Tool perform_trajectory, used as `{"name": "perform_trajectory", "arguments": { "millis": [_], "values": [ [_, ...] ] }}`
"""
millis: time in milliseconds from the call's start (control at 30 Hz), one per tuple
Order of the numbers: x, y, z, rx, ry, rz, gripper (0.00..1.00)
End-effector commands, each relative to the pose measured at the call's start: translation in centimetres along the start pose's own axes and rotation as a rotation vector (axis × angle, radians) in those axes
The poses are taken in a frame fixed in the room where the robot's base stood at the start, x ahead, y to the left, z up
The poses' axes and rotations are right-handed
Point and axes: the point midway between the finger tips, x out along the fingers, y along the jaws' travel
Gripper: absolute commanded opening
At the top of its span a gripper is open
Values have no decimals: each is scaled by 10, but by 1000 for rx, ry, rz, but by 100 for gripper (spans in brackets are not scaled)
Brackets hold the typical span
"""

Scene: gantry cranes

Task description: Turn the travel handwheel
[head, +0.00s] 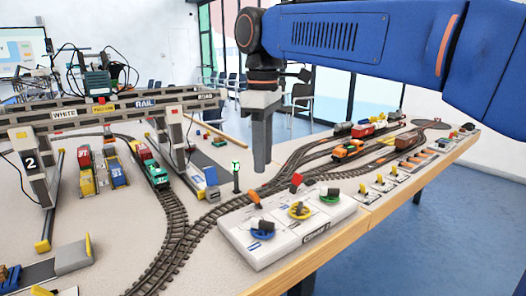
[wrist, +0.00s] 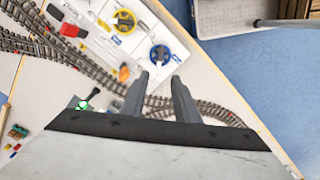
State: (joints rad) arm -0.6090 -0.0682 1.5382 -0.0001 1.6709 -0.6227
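A white control panel (head: 272,247) stands at the table's front edge and carries three handwheels with dark knobs: blue (head: 262,233), yellow (head: 299,211) and green (head: 330,196). The labels beside them are too small to read, so I cannot tell which is the travel one. My gripper (head: 262,168) points down above the tracks behind the panel, apart from every wheel. In the wrist view my gripper (wrist: 160,78) shows two separated fingers with nothing between them. The blue wheel (wrist: 160,55) lies just beyond the fingertips in that picture, and the yellow wheel (wrist: 125,21) is farther up-left.
A green-lit signal post (head: 236,176) stands left of my gripper. Model tracks (head: 176,222) curve past the panel. A gantry crane (head: 110,113) stands at left.

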Motion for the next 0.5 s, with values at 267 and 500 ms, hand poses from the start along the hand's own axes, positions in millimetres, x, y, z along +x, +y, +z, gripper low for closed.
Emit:
{"name": "perform_trajectory", "arguments": {
  "millis": [267, 500],
  "values": [
    [-9, 0, 0, 0, 0, 0, 28],
    [-9, 0, 0, 9, 0, -2, 50]
  ]
}}
